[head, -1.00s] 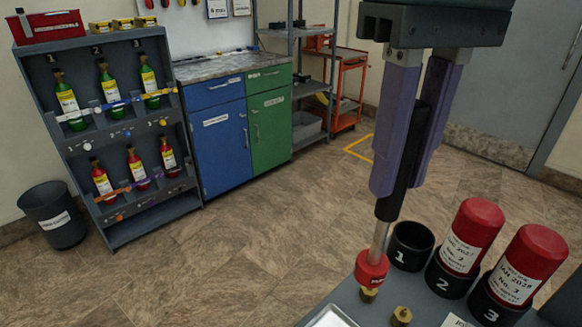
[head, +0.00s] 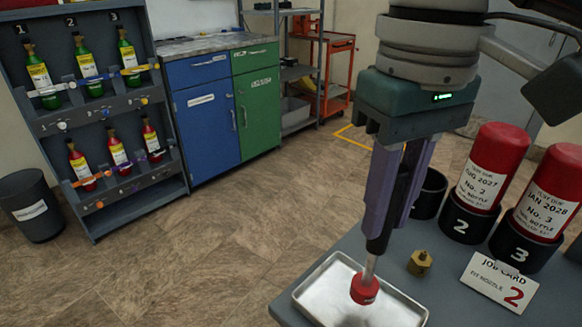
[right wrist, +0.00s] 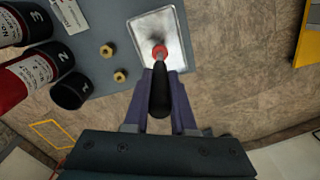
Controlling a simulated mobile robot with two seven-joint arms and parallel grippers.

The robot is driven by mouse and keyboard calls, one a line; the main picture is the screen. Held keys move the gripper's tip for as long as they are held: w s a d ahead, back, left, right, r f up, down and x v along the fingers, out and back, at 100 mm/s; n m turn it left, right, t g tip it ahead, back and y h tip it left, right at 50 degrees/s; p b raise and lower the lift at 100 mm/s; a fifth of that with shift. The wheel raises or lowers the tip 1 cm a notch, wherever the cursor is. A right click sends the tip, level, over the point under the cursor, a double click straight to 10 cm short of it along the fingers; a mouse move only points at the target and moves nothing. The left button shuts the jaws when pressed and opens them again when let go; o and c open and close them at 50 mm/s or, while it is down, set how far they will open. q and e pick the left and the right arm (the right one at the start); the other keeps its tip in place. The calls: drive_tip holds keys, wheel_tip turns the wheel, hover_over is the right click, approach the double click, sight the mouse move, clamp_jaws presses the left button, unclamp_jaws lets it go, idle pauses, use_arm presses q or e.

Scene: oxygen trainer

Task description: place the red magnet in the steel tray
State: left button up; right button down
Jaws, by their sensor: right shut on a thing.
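The red magnet (head: 365,288) is the red tip at the lower end of a thin steel rod with a black handle. My right gripper (head: 382,232) is shut on the black handle and holds the tool nearly upright, tip down. The red tip is over the steel tray (head: 330,285), inside its outline; I cannot tell whether it touches the tray floor. In the right wrist view the magnet (right wrist: 159,52) also lies within the tray (right wrist: 143,24), near one end. The tray looks otherwise empty. My left gripper is not in view.
A brass fitting (head: 419,262) stands on the grey table right of the tray; the right wrist view shows two. Behind it are numbered black holders, two with red bottles (head: 492,168), and a job card (head: 500,280). A bottle rack and cabinets stand beyond open floor.

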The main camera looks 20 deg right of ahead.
sight(377, 249)
wheel_tip(377, 249, down, 4)
drive_tip(key=b, duration=0.2)
drive_tip(key=shift+f+b, duration=0.1)
drive_tip(key=shift+b, duration=0.2)
drive_tip(key=shift+f, duration=0.15)
drive_tip(key=c, duration=0.7)
unclamp_jaws()
drive_tip(key=shift+c, duration=0.2)
